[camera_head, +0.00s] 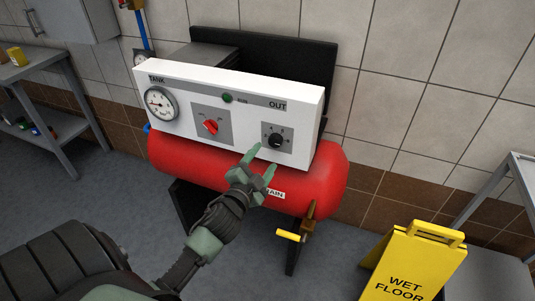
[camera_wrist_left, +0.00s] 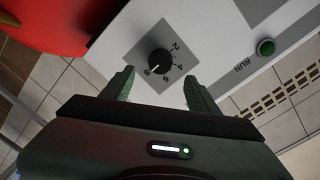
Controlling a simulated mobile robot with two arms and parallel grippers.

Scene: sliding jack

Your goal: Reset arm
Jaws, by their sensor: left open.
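My left gripper (camera_head: 262,162) is open and empty in the head view, in front of the lower right part of a white control panel (camera_head: 240,90). A black OUT knob (camera_head: 275,140) with a numbered scale is just above and right of its fingertips. In the left wrist view the same knob (camera_wrist_left: 160,62) appears beyond and between the two open fingers (camera_wrist_left: 160,85), apart from them. My left arm (camera_head: 205,240) reaches in from the bottom left. My right gripper does not show.
The panel carries a gauge (camera_head: 161,104), a red switch (camera_head: 211,126) and a green RUN button (camera_head: 227,98). Below is a red tank (camera_head: 325,180) with a yellow-handled drain valve (camera_head: 290,236). A yellow wet floor sign (camera_head: 408,265) stands right. Metal tables flank both sides.

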